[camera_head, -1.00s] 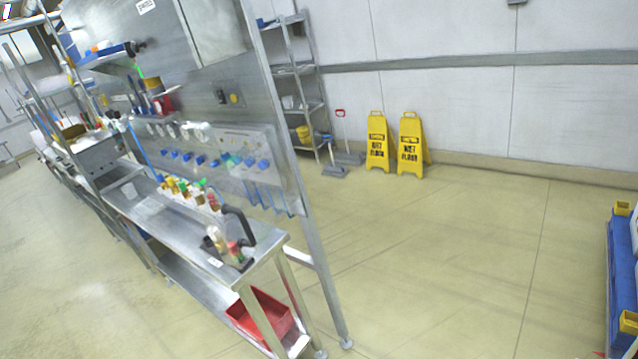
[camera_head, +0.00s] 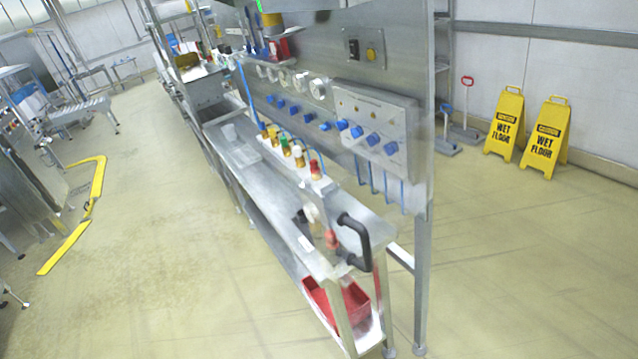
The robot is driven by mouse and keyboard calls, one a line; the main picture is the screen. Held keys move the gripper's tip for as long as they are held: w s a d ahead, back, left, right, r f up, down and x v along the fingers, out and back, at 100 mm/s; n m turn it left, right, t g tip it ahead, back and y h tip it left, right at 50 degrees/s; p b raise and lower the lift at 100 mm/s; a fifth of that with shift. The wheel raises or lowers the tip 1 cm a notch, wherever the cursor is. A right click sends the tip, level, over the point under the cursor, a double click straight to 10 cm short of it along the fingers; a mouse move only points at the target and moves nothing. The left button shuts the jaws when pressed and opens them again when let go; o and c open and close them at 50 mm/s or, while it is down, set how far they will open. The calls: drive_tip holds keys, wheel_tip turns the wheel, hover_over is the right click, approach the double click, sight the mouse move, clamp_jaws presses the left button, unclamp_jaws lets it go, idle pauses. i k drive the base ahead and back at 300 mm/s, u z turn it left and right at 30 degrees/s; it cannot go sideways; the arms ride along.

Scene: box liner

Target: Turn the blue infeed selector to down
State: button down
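Several blue knobs show in a row on the upright steel panel (camera_head: 395,65), above the steel bench. Three of them, including a blue knob (camera_head: 373,139), sit on a light control box (camera_head: 372,117) at the panel's right end. More blue knobs (camera_head: 281,104) run to the left. I cannot tell from here which one is the infeed selector, nor read any labels or knob positions. My gripper is not in view.
The steel bench (camera_head: 262,180) holds several coloured-top valves (camera_head: 285,147) and a black handle (camera_head: 357,240). A red bin (camera_head: 345,303) sits on its lower shelf. Two yellow wet-floor signs (camera_head: 505,122) stand behind at right. The floor in front at left is open.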

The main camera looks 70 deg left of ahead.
sight(356, 133)
drive_tip(key=u, duration=1.05)
drive_tip(key=k, duration=0.85)
drive_tip(key=u, duration=0.15)
drive_tip(key=i, duration=0.9)
drive_tip(key=z, duration=0.15)
